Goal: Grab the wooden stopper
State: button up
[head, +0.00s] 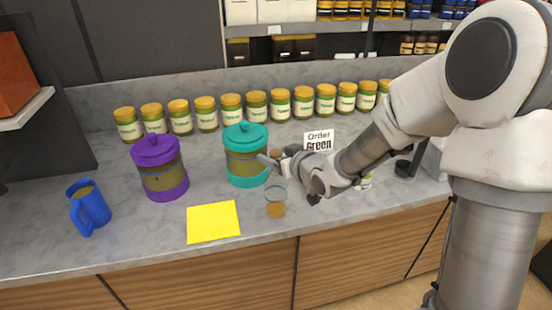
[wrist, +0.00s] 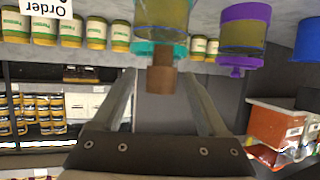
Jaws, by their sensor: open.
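The wooden stopper (wrist: 162,76) is a brown, stepped cylinder. In the wrist view, which is upside down, it lies between my two open fingers, with gaps on both sides. Only a small brown part (head: 277,153) shows beside my gripper in the head view. My gripper (head: 280,166) is open, just right of the teal-lidded jar (head: 246,160) and above the counter. This jar (wrist: 161,14) lies behind the stopper in the wrist view. I cannot tell whether the fingers touch the stopper or what it rests on.
A purple-lidded jar (head: 162,168) and a blue mug (head: 89,207) stand to the left. A yellow sheet (head: 213,222) lies in front, with a small glass of amber liquid (head: 275,204) beside it. Several labelled jars (head: 231,108) line the back wall near an "Order Green" sign (head: 318,140).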

jog(key=shift+x, duration=1.5)
grip_shut()
